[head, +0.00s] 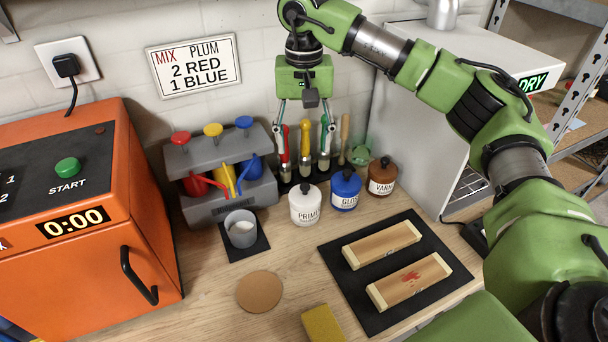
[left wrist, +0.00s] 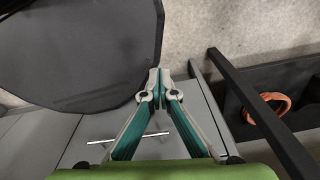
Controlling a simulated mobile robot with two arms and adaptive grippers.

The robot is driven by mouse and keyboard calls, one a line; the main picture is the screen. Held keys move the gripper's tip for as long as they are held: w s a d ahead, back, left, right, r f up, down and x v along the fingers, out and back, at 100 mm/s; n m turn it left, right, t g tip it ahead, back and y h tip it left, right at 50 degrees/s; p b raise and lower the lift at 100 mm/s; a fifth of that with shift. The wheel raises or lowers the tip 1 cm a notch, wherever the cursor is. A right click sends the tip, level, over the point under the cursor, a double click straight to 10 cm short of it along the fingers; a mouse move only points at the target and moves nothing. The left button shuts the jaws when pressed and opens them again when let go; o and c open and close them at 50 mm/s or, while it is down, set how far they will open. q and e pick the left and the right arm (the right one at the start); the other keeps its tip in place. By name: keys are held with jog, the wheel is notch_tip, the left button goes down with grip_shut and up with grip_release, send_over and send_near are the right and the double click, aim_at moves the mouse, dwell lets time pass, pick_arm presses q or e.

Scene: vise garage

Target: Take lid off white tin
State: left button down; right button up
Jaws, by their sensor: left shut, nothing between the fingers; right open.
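The white tin (head: 305,206), labelled PRIMER, stands upright on the wooden bench with its dark-knobbed lid (head: 304,188) on. My right gripper (head: 305,152) is open and points down above and behind the tin in the head view, its fingers spread in front of the upright brushes. It appears apart from the lid. My left gripper (left wrist: 160,82) is shut and empty in the left wrist view, away from the bench top. It does not show in the head view.
A blue tin (head: 345,192) and a brown tin (head: 382,178) stand right of the white tin. A grey pump dispenser (head: 226,208) and a grey cup (head: 241,230) are left. A black mat (head: 400,322) with two wooden blocks, a cork disc (head: 259,291) and a yellow sponge (head: 323,323) lie in front.

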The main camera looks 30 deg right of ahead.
jog(key=p, duration=0.1)
send_over(306, 186)
jog(key=f, duration=0.4)
jog(key=shift+s+a+f, duration=0.15)
jog(key=shift+s+a, duration=0.05)
jog(key=shift+a, duration=0.05)
jog(key=f, duration=0.3)
jog(key=shift+w+f+p, duration=0.2)
jog(key=shift+f+p, duration=0.05)
jog(key=shift+p, duration=0.15)
jog(key=shift+f, duration=0.2)
jog(key=f+p, duration=0.1)
jog(key=f, duration=0.1)
jog(key=f+p, duration=0.1)
jog(key=f, duration=0.1)
jog(key=shift+w+d+p, duration=0.15)
jog(key=shift+d+p, duration=0.1)
jog(key=shift+p, duration=0.1)
jog(key=shift+f, duration=0.6)
pick_arm(q)
jog(key=r, duration=0.2)
jog(key=s+r, duration=0.1)
jog(key=r, duration=0.1)
jog(key=shift+a+r, duration=0.15)
jog(key=shift+r, duration=0.1)
pick_arm(e)
jog(key=shift+c, duration=0.5)
